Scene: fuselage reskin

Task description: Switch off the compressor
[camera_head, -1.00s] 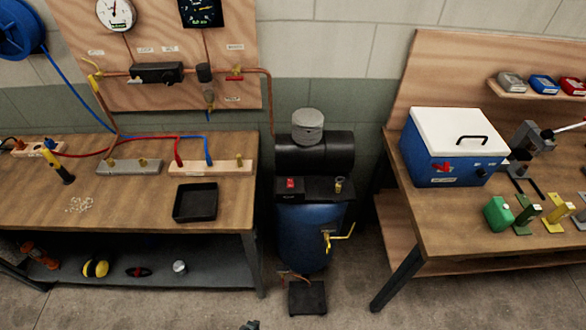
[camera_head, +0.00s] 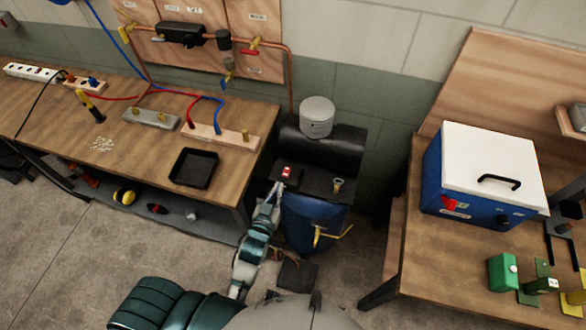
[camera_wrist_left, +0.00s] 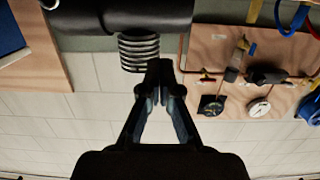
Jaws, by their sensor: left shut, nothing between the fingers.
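The compressor stands on the floor between two benches, with a blue tank (camera_head: 318,222), a black motor (camera_head: 335,150) and a grey cylinder head on top. Its red switch (camera_head: 286,171) sits on a black plate at the front left. My left gripper (camera_head: 279,187) is shut and empty, its tip just in front of and below the switch; I cannot tell whether it touches. In the left wrist view the shut fingertips (camera_wrist_left: 160,66) overlap the view of the ribbed cylinder head (camera_wrist_left: 138,50), with the switch out of sight. My right gripper is not in view.
The left bench (camera_head: 60,115) holds a black tray (camera_head: 194,168) and hoses. The right bench (camera_head: 420,260) carries a blue cooler box with a white lid (camera_head: 490,160). A yellow valve handle (camera_head: 335,233) sticks out from the tank. A dark pedal-like block lies on the floor.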

